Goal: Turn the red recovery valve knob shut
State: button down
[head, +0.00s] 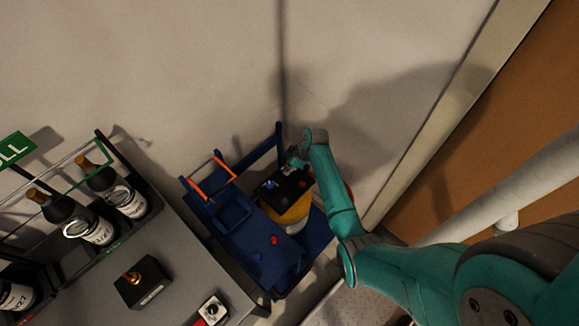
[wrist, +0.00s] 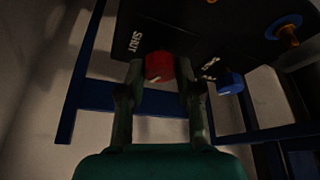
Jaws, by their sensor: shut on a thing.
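The red valve knob (wrist: 157,66) sits on the edge of a black block (wrist: 205,25) in the wrist view. White lettering reading SHUT is on the block just left of the knob. My gripper (wrist: 159,80) has one finger on each side of the red knob and is closed on it. In the head view my gripper (head: 296,160) is at the far side of the black block (head: 285,187), which rests above a yellow vessel (head: 290,213). The red knob in its grip cannot be made out there.
A blue knob (wrist: 230,84) and an orange-and-blue fitting (wrist: 286,29) sit right of the red knob. A blue frame cart (head: 240,235) carries the rig near the wall. A grey bench (head: 165,250) with dark bottles (head: 65,217) stands left. A pale pipe (head: 515,185) runs at right.

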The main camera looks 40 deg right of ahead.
jog(key=shift+m, duration=0.4)
jog(key=shift+a+m+h, duration=0.1)
jog(key=shift+m+h, duration=0.5)
jog(key=shift+m, duration=0.5)
jog(key=m+h, duration=0.1)
jog(key=m, duration=0.3)
jog(key=shift+a+t+h, duration=0.1)
jog(key=shift+t+h, duration=0.2)
jog(key=shift+h, duration=0.1)
jog(key=m+h, duration=0.1)
jog(key=m, duration=0.2)
jog(key=m+g+h, duration=0.1)
jog(key=m, duration=0.3)
jog(key=shift+a, duration=0.1)
jog(key=c, duration=0.8)
grip_release()
jog(key=shift+o, duration=0.2)
